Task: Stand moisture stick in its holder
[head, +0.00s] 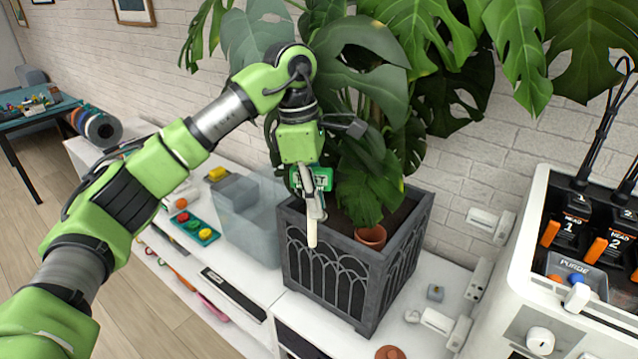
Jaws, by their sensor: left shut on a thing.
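My left gripper (310,198) points down in front of the dark grey planter (330,270). It is shut on the moisture stick, which has a green head (318,179) with partly hidden white lettering and a pale lower end (312,234) hanging down before the planter's near rim. The gripper covers much of the stick. A small terracotta cup (371,237) sits inside the planter, to the right of the stick and apart from it. I cannot tell for sure whether this cup is the holder. My right gripper is not in view.
Large monstera leaves (365,85) hang close around the gripper. A clear bin (250,215) stands left of the planter. A white machine (540,270) fills the right side. A small grey block (436,293) and white parts (437,321) lie on the white top between.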

